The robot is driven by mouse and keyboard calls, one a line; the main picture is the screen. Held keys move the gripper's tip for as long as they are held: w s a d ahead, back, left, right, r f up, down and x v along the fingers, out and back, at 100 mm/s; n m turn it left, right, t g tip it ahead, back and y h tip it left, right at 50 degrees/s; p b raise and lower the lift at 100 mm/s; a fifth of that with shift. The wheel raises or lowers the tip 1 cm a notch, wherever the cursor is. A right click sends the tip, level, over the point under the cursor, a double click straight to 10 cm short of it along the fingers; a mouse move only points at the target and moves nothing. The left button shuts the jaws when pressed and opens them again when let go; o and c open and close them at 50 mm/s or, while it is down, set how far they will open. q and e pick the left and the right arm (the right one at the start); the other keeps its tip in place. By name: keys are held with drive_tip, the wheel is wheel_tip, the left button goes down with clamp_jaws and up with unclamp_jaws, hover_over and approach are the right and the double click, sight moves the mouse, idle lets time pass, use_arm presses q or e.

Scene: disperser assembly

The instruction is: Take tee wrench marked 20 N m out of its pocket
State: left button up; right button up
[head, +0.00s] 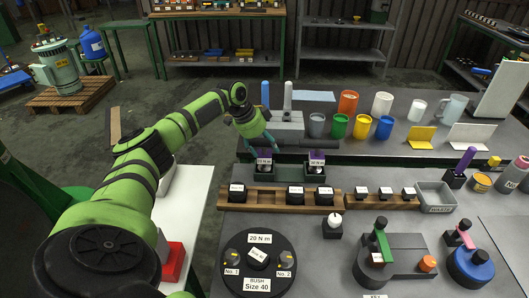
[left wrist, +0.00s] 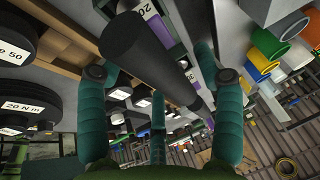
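Two tee wrenches with purple parts and white labels stand in dark pockets side by side; the left wrench (head: 264,161) is just under my left gripper, the right one (head: 317,156) a little to its right. Their labels are too small to read surely in the head view. My left gripper (head: 262,143) reaches down from above with its fingers apart. In the left wrist view, a thick black bar (left wrist: 150,55) runs between the spread fingers of the gripper (left wrist: 160,85), with a purple part (left wrist: 158,28) labelled "20" beside it. Contact cannot be told. My right gripper is not in view.
A wooden rack (head: 265,199) with labelled black pieces lies in front of the pockets. A round black plate (head: 258,263) marked 20 N m is nearer. Coloured cups (head: 339,125) stand behind to the right. A grey tray (head: 436,196) is further right.

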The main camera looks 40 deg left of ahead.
use_arm(q)
clamp_jaws()
drive_tip(key=shift+r, duration=0.15)
drive_tip(key=shift+r, duration=0.1)
